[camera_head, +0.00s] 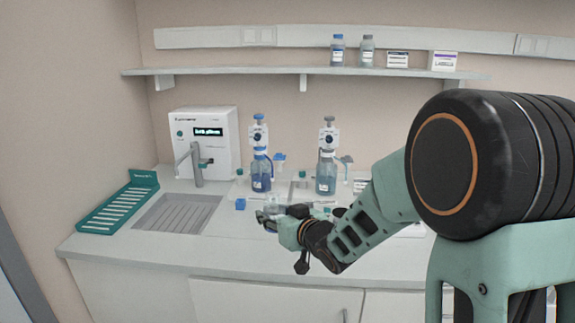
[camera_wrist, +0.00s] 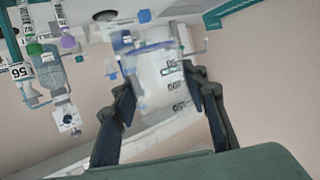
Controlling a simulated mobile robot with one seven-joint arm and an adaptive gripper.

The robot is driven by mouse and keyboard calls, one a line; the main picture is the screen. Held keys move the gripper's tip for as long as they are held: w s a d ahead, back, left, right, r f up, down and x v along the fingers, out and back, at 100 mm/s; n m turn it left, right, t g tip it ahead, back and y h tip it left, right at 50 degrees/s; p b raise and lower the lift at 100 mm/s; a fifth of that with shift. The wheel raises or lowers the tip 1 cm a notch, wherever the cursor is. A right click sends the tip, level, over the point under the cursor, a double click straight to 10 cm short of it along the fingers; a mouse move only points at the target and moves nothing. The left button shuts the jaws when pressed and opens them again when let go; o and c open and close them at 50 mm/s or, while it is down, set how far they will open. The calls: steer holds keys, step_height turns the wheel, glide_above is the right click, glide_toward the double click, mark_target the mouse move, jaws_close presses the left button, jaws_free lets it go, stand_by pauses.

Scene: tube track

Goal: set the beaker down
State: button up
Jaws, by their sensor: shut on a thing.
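The beaker (camera_wrist: 168,82) is clear, with dark volume marks that appear upside down in the wrist view. It sits between the two dark fingers of my gripper (camera_wrist: 164,92), which is shut on it. In the head view my gripper (camera_head: 272,222) is over the front part of the white counter (camera_head: 130,250), to the right of the sink's drainer. There the beaker is small and mostly hidden by the gripper. I cannot tell whether its base touches the counter.
A white dispensing machine (camera_head: 206,138), a grooved drainer (camera_head: 178,213) and a green rack (camera_head: 118,205) are to the left. Bare counter lies in front of the drainer.

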steer(key=s+d+r+m+t+h+p, duration=0.1)
steer(key=d+r+m+h+p, duration=0.2)
steer(key=d, duration=0.7)
steer(key=s+d+r+m+t+h+p, duration=0.1)
steer(key=d+r+m+h+p, duration=0.2)
steer(key=d, duration=0.6)
steer(key=shift+d+h, duration=0.4)
steer(key=shift+h, duration=0.4)
